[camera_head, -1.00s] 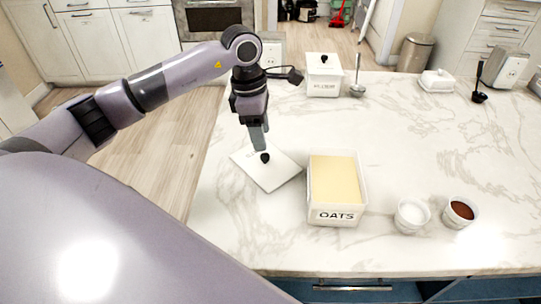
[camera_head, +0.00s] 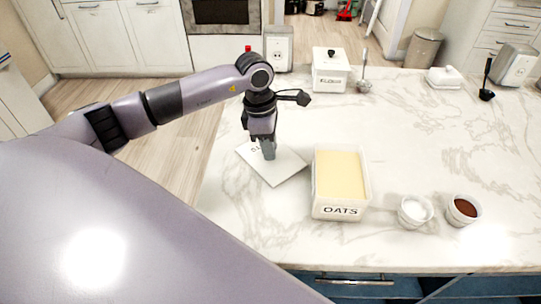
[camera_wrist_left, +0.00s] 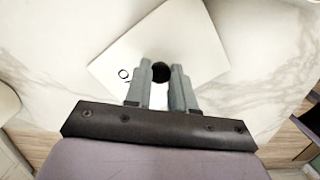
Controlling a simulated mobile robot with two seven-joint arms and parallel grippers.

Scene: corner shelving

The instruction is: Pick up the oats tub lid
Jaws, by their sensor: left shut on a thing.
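The oats tub lid (camera_head: 284,170) is a flat white square with a dark round knob, left of the oats tub on the marble counter. It looks flat on the counter; I cannot tell any small gap beneath it. My left gripper (camera_head: 268,154) points down at the lid's middle and is shut on its knob. In the left wrist view the dark knob (camera_wrist_left: 160,71) sits between the two grey fingers (camera_wrist_left: 160,82), with the white lid (camera_wrist_left: 125,62) beyond. In the head view the fingers hide the knob. My right gripper is not in view.
The open oats tub (camera_head: 341,212), with pale yellow contents, stands just right of the lid. Two small bowls (camera_head: 414,212) (camera_head: 463,211) stand further right. A lidded flour canister (camera_head: 330,74) and a ladle (camera_head: 364,84) are behind. The middle of the counter is clear.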

